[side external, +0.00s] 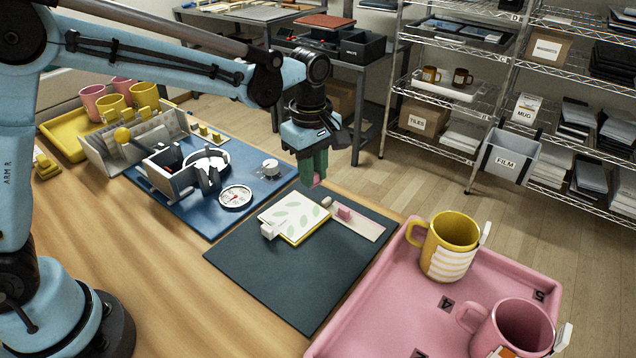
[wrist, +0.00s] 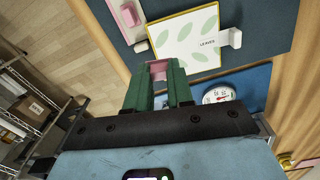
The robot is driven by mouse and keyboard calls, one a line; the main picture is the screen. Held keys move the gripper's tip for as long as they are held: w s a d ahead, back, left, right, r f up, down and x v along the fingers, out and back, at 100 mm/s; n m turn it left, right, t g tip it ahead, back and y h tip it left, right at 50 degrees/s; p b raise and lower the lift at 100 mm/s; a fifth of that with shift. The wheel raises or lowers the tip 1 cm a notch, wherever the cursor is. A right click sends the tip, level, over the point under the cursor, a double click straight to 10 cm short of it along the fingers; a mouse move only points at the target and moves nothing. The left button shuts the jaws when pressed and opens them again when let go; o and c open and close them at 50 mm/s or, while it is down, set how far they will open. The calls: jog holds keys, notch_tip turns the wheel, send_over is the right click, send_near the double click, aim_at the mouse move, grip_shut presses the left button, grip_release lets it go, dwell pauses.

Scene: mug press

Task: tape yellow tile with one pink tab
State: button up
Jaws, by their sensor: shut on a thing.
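The yellow tile (side external: 307,232) lies on the dark mat, its yellow edge showing under a white sheet (side external: 293,215) with pale green leaves. The wrist view shows the tile (wrist: 187,68) with the sheet, marked LEAVES (wrist: 206,43). My gripper (side external: 316,184) has green fingers shut on a small pink tab (side external: 316,181), held above the mat's far edge, beyond the tile. The held pink tab also shows between the fingertips in the wrist view (wrist: 159,71). Another pink tab (side external: 345,213) sits on a pale pink strip (side external: 365,225) right of the tile.
The dark mat (side external: 290,285) has free room in front. A pink tray (side external: 385,310) with a yellow mug (side external: 447,248) and a pink mug (side external: 510,328) stands at right. A press (side external: 185,170) and a dial (side external: 235,197) are on the blue board at left.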

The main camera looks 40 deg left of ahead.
aim_at(308, 203)
jog(key=shift+w+a+f+n, duration=0.1)
jog(key=shift+a+f+n, duration=0.1)
jog(key=shift+a+n, duration=0.55)
jog(key=shift+f, duration=2.55)
jog(key=shift+f, duration=0.5)
jog(key=o, duration=0.9)
jog(key=shift+c, duration=0.2)
jog(key=shift+r, duration=0.1)
notch_tip(308, 203, up, 12)
jog(key=shift+s, duration=0.2)
